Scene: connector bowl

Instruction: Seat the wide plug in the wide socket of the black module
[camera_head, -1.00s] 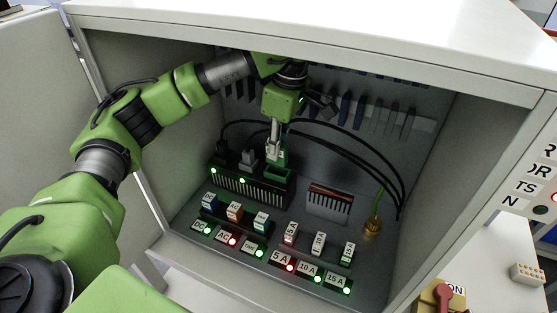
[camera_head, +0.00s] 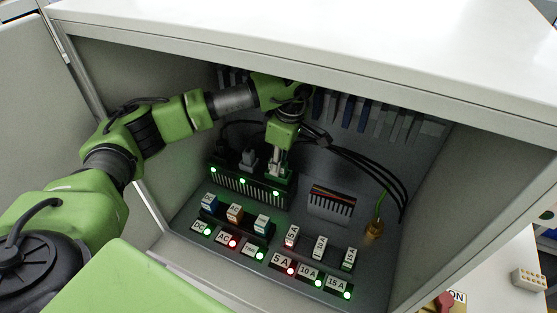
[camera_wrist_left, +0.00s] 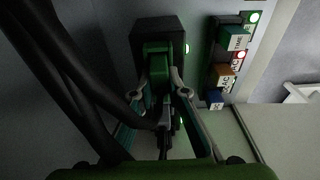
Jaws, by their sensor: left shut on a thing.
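The black module (camera_head: 226,182) stands at the back left of the cabinet floor, with three green lights lit along its front. The green wide plug (camera_head: 283,176) is at the module's right end, down at the wide socket; the socket opening is hidden beneath it. My left gripper (camera_head: 277,165) comes from above and is shut on the plug. In the left wrist view the fingers (camera_wrist_left: 163,90) flank the green plug (camera_wrist_left: 157,62), which sits against the black module (camera_wrist_left: 155,27). My right gripper is not in view.
A grey plug (camera_head: 248,160) stands in the module left of my gripper. Black cables (camera_head: 365,163) arc to the right. Labelled switches (camera_head: 262,223) with lights line the front. A slotted block (camera_head: 330,201) and a brass fitting (camera_head: 374,229) are to the right. Cabinet walls close in the sides.

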